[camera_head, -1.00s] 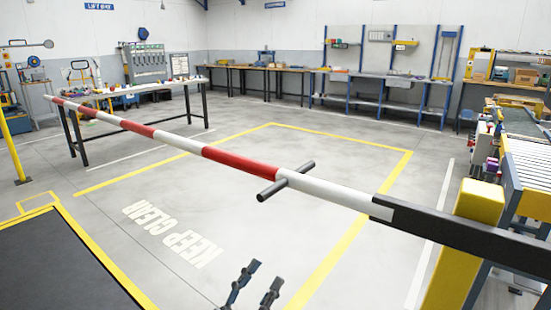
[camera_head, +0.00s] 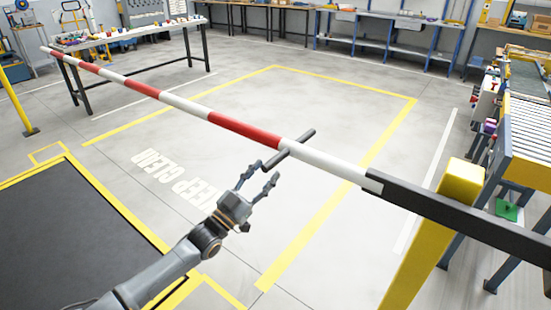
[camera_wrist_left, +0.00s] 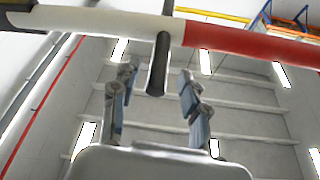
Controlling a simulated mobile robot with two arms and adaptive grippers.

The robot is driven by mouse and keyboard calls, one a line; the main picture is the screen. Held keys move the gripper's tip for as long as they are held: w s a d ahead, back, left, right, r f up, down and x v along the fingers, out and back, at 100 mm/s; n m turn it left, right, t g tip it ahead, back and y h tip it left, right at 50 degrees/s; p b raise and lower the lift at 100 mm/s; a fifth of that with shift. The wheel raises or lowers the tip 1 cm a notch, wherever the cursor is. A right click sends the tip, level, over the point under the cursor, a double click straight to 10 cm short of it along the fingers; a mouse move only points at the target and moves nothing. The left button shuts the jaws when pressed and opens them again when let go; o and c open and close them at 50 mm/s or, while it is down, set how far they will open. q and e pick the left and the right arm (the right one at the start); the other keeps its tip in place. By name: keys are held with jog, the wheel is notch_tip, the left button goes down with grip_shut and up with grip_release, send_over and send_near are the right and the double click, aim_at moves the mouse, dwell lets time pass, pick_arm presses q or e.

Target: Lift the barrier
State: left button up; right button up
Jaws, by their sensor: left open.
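The barrier is a long red and white striped pole (camera_head: 243,132) that lies across the head view, low and roughly level. Its dark butt end (camera_head: 440,208) meets a yellow post (camera_head: 428,240) at the right. A short dark crossbar handle (camera_head: 291,148) sticks out from both sides of the pole. My left gripper (camera_head: 259,175) is open just below and in front of the handle's near end. In the left wrist view the handle (camera_wrist_left: 159,65) shows between the two spread fingers (camera_wrist_left: 157,92), with the pole (camera_wrist_left: 120,24) beyond. I see no contact. My right gripper is out of view.
A roller conveyor (camera_head: 531,137) stands at the right. A dark floor plate (camera_head: 70,235) lies at the left. The marked floor under the pole is clear.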

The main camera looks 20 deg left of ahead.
aim_at(282, 153)
pick_arm(q)
jog(key=x, duration=0.5)
jog(key=shift+w+d, duration=0.1)
jog(key=shift+w, duration=0.05)
grip_shut()
